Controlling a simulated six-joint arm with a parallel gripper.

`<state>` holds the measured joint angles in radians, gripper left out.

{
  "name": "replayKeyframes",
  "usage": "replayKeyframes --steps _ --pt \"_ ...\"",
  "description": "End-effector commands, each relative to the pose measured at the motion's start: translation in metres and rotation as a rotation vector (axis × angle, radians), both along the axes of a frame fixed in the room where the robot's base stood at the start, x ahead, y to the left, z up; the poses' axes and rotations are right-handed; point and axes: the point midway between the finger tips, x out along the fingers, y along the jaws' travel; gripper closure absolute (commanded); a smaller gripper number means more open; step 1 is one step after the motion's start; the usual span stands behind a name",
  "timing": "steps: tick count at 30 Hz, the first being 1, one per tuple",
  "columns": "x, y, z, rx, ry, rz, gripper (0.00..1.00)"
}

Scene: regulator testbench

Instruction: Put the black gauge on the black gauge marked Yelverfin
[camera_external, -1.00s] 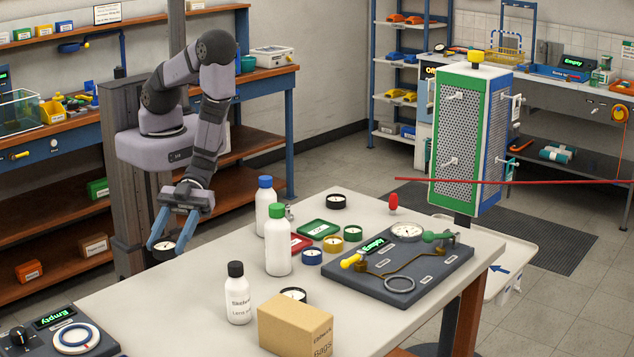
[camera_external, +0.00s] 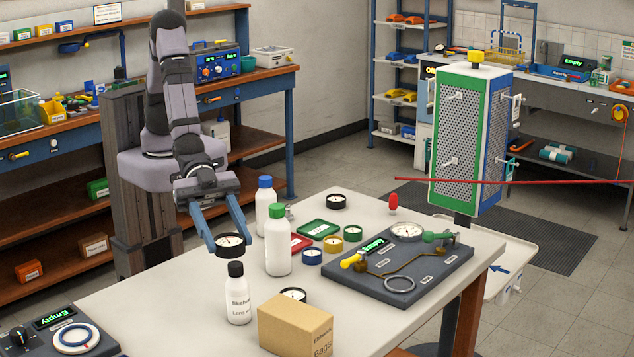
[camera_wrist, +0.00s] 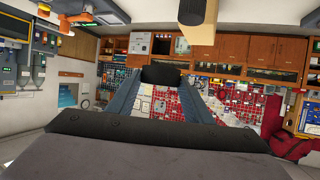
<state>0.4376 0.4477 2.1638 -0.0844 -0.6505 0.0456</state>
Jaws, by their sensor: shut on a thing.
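My gripper (camera_external: 229,236) is shut on a black gauge with a white dial (camera_external: 231,240). It holds the gauge in the air over the left part of the table, behind the black-capped bottle. In the wrist view the held gauge is a dark shape (camera_wrist: 161,75) between the blue fingers. Two other black gauges lie on the table: one at the back (camera_external: 337,201) and one behind the cardboard box (camera_external: 294,294). I cannot read a Yelverfin mark on either gauge.
A white bottle with a black cap (camera_external: 238,298), a green-capped bottle (camera_external: 278,245) and a blue-capped bottle (camera_external: 264,205) stand near the gripper. A cardboard box (camera_external: 295,325) is at the front. A dark test board (camera_external: 440,275) with a ring and dial lies right. Blue, yellow and green gauges sit mid-table.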

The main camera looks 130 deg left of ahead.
Motion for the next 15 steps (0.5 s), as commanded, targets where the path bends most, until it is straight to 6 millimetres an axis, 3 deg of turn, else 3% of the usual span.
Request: replayKeyframes --steps 7,15 --pt "0.024 0.047 0.004 0.0 0.001 0.239 0.78" --pt "0.031 0.105 -0.015 0.003 0.001 0.528 0.78"
